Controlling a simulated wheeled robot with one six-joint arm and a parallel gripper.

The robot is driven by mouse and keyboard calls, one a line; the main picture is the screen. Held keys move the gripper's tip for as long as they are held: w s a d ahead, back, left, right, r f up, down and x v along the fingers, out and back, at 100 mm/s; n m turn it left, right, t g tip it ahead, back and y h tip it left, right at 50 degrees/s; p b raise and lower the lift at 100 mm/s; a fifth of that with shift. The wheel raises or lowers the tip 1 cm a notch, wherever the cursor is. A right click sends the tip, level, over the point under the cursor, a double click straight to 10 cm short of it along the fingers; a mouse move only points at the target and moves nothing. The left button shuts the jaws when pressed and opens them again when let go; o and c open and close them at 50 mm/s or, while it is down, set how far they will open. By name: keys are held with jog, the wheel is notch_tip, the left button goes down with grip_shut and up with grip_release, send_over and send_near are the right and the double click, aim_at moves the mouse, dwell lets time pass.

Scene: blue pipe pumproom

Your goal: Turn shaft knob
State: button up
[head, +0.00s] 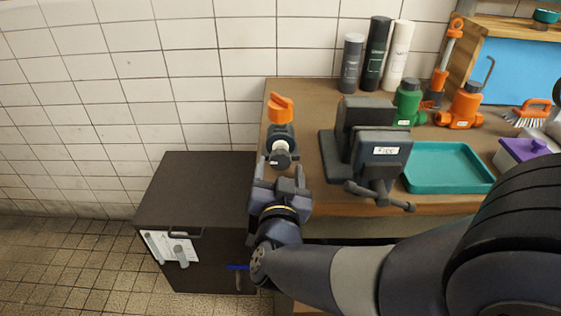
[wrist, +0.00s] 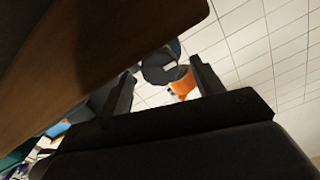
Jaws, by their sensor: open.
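A dark valve-like fitting (head: 283,136) stands at the left end of the bench, with an orange handle (head: 280,107) on top. A round grey-black knob (head: 280,155) faces the front of it. My gripper (head: 281,172) is open and empty, just in front of and below this knob, its two fingers pointing towards it. In the wrist view, a dark rounded part (wrist: 160,68) and the orange handle (wrist: 183,84) show between and beyond the spread fingers (wrist: 165,88). I cannot tell whether either finger touches the knob.
A dark vise (head: 370,140) stands close on the right, beside a teal tray (head: 450,185). The bench edge fills the upper left of the wrist view (wrist: 80,60). A dark cabinet (head: 195,190) stands left of the bench. Several bottles (head: 376,55) stand behind.

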aim_at(280, 163)
jog(key=shift+w+d, duration=0.1)
jog(key=shift+w, duration=1.65)
jog(key=shift+c, duration=0.3)
jog(key=c, duration=0.9)
